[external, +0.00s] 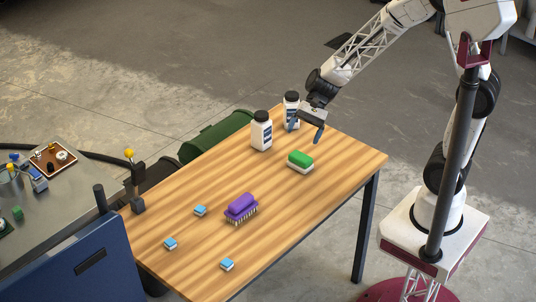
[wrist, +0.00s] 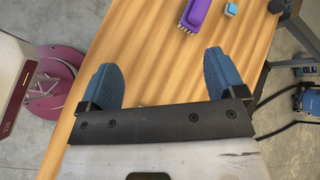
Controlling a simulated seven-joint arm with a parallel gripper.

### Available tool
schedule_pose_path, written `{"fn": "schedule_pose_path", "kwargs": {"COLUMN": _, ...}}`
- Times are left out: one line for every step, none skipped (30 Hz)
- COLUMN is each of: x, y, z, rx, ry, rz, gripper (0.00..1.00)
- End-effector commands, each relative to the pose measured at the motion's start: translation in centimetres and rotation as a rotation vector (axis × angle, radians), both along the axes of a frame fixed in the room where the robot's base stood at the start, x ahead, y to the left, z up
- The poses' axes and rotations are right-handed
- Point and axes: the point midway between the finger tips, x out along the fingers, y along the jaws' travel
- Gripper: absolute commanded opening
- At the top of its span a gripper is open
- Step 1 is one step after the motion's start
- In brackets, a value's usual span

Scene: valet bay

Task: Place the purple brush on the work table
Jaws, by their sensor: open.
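The purple brush (external: 241,207) lies bristles down on the wooden work table (external: 290,218), near its middle. In the wrist view the brush (wrist: 196,14) shows at the top edge, partly cut off, beyond my fingertips. My gripper (external: 305,132) is open and empty, with blue fingers. It is above the far right end of the table, near the white bottles and well away from the brush. In the wrist view my gripper (wrist: 162,78) has its two fingers wide apart with bare table between them.
Two white bottles with black caps (external: 261,131) stand at the table's back edge. A green and white block (external: 300,161) lies near my gripper. Several small blue blocks (external: 227,264) lie around the brush. A grey bench (external: 60,220) holds small parts at left. The table's front right is clear.

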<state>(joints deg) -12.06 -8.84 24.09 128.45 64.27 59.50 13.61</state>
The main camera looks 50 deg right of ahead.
Motion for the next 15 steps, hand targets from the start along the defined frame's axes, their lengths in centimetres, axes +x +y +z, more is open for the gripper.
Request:
{"fn": "schedule_pose_path", "kwargs": {"x": -0.6, "y": -1.0, "z": 1.4, "rx": -0.022, "ry": -0.047, "rz": 0.029, "gripper": 0.89}}
{"fn": "schedule_pose_path", "kwargs": {"x": -1.0, "y": -1.6, "z": 1.9, "rx": -0.039, "ry": -0.070, "rz": 0.051, "gripper": 0.89}}
{"fn": "schedule_pose_path", "kwargs": {"x": -1.5, "y": -2.4, "z": 2.6, "rx": -0.060, "ry": -0.103, "rz": 0.076, "gripper": 0.89}}
{"fn": "schedule_pose_path", "kwargs": {"x": -1.9, "y": -3.1, "z": 3.1, "rx": -0.076, "ry": -0.126, "rz": 0.097, "gripper": 0.89}}
{"fn": "schedule_pose_path", "kwargs": {"x": -2.4, "y": -3.7, "z": 3.5, "rx": -0.094, "ry": -0.148, "rz": 0.117, "gripper": 0.89}}
{"fn": "schedule_pose_path", "kwargs": {"x": -2.9, "y": -4.6, "z": 4.2, "rx": -0.118, "ry": -0.179, "rz": 0.143, "gripper": 0.89}}
{"fn": "schedule_pose_path", "kwargs": {"x": -3.3, "y": -5.2, "z": 4.6, "rx": -0.137, "ry": -0.201, "rz": 0.163, "gripper": 0.89}}
{"fn": "schedule_pose_path", "kwargs": {"x": -3.7, "y": -5.9, "z": 5.1, "rx": -0.155, "ry": -0.225, "rz": 0.182, "gripper": 0.89}}
{"fn": "schedule_pose_path", "kwargs": {"x": -4.3, "y": -6.7, "z": 5.6, "rx": -0.182, "ry": -0.254, "rz": 0.209, "gripper": 0.89}}
{"fn": "schedule_pose_path", "kwargs": {"x": -4.7, "y": -7.4, "z": 6.1, "rx": -0.201, "ry": -0.278, "rz": 0.227, "gripper": 0.89}}
{"fn": "schedule_pose_path", "kwargs": {"x": -5.1, "y": -8.0, "z": 6.5, "rx": -0.222, "ry": -0.299, "rz": 0.246, "gripper": 0.89}}
{"fn": "schedule_pose_path", "kwargs": {"x": -5.7, "y": -8.9, "z": 7.0, "rx": -0.250, "ry": -0.329, "rz": 0.271, "gripper": 0.89}}
{"fn": "schedule_pose_path", "kwargs": {"x": -6.1, "y": -9.6, "z": 7.4, "rx": -0.271, "ry": -0.350, "rz": 0.290, "gripper": 0.89}}
{"fn": "schedule_pose_path", "kwargs": {"x": -6.5, "y": -10.3, "z": 7.8, "rx": -0.292, "ry": -0.372, "rz": 0.308, "gripper": 0.89}}
{"fn": "schedule_pose_path", "kwargs": {"x": -7.0, "y": -11.1, "z": 8.3, "rx": -0.321, "ry": -0.401, "rz": 0.332, "gripper": 0.89}}
